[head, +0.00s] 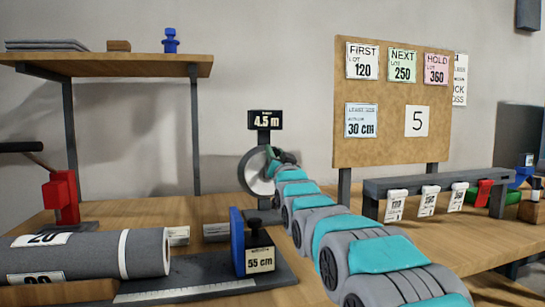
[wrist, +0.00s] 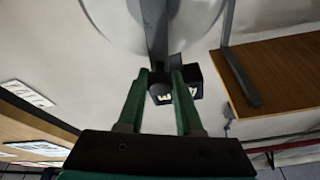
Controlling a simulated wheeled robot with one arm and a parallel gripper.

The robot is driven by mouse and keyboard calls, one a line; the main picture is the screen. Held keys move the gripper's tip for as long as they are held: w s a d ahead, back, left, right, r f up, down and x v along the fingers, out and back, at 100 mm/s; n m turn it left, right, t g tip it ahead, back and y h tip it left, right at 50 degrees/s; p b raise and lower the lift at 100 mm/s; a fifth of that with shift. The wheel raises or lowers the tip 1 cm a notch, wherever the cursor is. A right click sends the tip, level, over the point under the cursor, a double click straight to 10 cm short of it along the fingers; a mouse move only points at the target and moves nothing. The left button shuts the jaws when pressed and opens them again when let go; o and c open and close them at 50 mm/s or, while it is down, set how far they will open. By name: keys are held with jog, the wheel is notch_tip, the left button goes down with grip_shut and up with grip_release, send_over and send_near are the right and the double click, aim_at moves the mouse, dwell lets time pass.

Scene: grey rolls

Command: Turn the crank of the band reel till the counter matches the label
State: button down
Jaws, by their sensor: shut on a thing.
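The band reel (head: 256,173) is a grey disc on a dark post, left of the arm's end in the head view. Its counter (head: 265,121) above it reads 4.5 m. The reel's pale disc (wrist: 205,15) also shows at the top of the wrist view. My gripper (wrist: 161,78) has its green fingers closed around the dark crank handle (wrist: 160,94), which shows between them. In the head view my gripper (head: 281,156) is beside the disc and partly hides the crank. A white card with 5 (head: 417,121) is pinned on the board.
The cork board (head: 390,150) also carries lot cards and a 30 cm card. A blue stop (head: 237,240) with a 55 cm tag stands on the bench by a grey roll (head: 90,254). A tag rail (head: 435,183) stands right of my arm, a shelf (head: 110,64) at left.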

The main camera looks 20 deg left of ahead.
jog(key=shift+f, duration=0.2)
dwell(0.3)
jog(key=c, duration=0.6)
grip_release()
jog(key=shift+r, duration=0.1)
jog(key=shift+d, duration=0.1)
jog(key=v, duration=0.6)
jog(key=shift+s+b, duration=0.1)
jog(key=shift+b, duration=0.3)
jog(key=shift+v, duration=0.8)
